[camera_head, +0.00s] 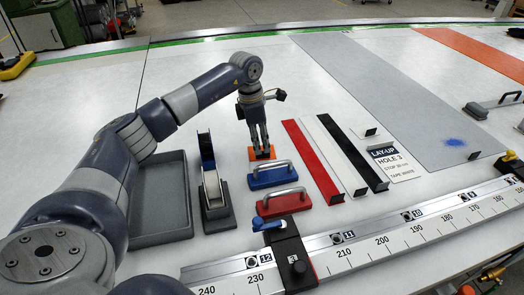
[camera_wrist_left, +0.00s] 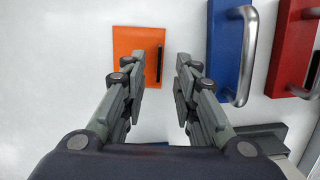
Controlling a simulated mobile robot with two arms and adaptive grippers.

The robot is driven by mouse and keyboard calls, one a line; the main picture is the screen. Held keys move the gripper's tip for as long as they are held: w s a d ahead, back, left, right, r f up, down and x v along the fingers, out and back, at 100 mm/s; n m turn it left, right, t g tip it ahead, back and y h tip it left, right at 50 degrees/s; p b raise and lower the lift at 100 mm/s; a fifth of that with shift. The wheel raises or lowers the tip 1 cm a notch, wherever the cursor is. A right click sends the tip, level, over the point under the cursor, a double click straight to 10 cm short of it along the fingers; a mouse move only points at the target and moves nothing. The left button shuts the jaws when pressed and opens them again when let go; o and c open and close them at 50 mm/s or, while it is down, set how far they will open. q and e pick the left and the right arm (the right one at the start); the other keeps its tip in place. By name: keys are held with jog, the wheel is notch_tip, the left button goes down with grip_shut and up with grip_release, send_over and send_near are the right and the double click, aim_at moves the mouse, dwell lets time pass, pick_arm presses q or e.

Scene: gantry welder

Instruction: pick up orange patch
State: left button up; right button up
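The orange patch (camera_head: 252,155) is a small flat square lying on the pale table, behind the blue handled block. In the left wrist view the patch (camera_wrist_left: 129,43) has a thin dark upright tab (camera_wrist_left: 160,64) near its right edge. My left gripper (camera_head: 263,151) points down over the patch. In the left wrist view the gripper (camera_wrist_left: 162,68) is open, with a finger on each side of the tab's line. Nothing is held. The head view does not show clearly whether the fingertips touch the patch. My right gripper is not in view.
The blue handled block (camera_head: 275,175) and red handled block (camera_head: 285,202) lie close in front. A tape dispenser (camera_head: 213,190) and grey tray (camera_head: 163,210) stand left. Red (camera_head: 313,160), white (camera_head: 334,155) and black (camera_head: 353,153) strips lie right. A ruler rail (camera_head: 375,237) crosses the front.

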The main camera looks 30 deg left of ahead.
aim_at(262, 148)
pick_arm(q)
jog(key=shift+w+d+f+p, duration=0.1)
jog(key=shift+w+f+p, duration=0.05)
jog(key=shift+f, duration=0.7)
jog(key=shift+w+f+p, duration=0.1)
jog(key=shift+f+p, duration=0.05)
jog(key=shift+f, duration=0.65)
grip_shut()
